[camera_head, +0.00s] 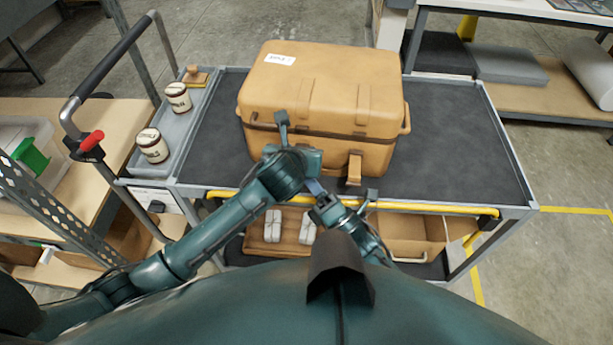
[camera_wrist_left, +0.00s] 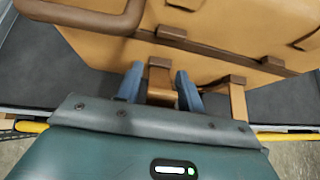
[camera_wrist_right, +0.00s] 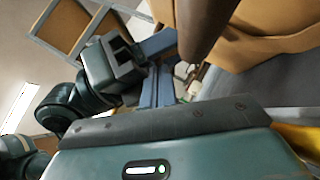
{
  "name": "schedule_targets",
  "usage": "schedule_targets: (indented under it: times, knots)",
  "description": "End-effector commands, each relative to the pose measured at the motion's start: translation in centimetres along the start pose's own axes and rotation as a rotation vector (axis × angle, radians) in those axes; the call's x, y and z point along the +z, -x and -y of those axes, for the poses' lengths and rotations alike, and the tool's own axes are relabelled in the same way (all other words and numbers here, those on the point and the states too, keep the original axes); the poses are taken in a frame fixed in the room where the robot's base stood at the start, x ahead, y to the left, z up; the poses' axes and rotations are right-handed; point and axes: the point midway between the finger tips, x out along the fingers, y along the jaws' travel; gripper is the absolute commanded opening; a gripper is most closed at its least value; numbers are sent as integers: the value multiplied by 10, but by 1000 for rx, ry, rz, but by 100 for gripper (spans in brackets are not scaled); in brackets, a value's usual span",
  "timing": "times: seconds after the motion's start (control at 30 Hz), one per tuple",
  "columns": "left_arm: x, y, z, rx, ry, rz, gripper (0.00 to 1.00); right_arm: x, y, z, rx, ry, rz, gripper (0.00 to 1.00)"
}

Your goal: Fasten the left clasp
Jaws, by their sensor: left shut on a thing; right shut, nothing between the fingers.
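The tan case (camera_head: 325,85), lid down, stands on the cart's dark top. The left clasp (camera_wrist_left: 159,82), a brown and tan strap on the case's front, sits between the two blue fingers of my left gripper (camera_wrist_left: 158,90), which is shut on it. In the head view my left gripper and wrist hide that clasp. The right clasp (camera_head: 354,168) hangs at the front and also shows in the left wrist view (camera_wrist_left: 238,102). My right gripper (camera_wrist_right: 158,72) is shut and empty, low before the case front, close to my left arm.
A yellow bar (camera_head: 430,207) runs along the cart's front edge. The cart top right of the case (camera_head: 455,140) is clear. Lower shelf boxes (camera_head: 405,232) lie below.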

Motion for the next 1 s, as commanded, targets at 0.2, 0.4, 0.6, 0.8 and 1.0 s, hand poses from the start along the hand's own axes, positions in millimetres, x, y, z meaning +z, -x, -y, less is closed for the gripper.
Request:
schedule_targets:
  times: [0.2, 0.4, 0.6, 0.8, 1.0]
  knots:
    - [-1, -1, -1, 2, 0, -3, 0, 11, -10, -3, 2, 1, 4, 0]
    - [-3, 0, 0, 0, 0, -6, 40, 14, -12, -4, 6, 2, 10, 0]
    - [-4, 0, 0, 1, -2, -8, 45, 13, -12, -5, 8, 1, 8, 0]
    - [-4, 2, 0, 2, -3, -8, 45, 11, -12, -5, 10, 1, 6, 0]
    - [-4, 24, 0, 0, -2, -6, 45, 11, -11, -4, 6, 1, 6, 0]
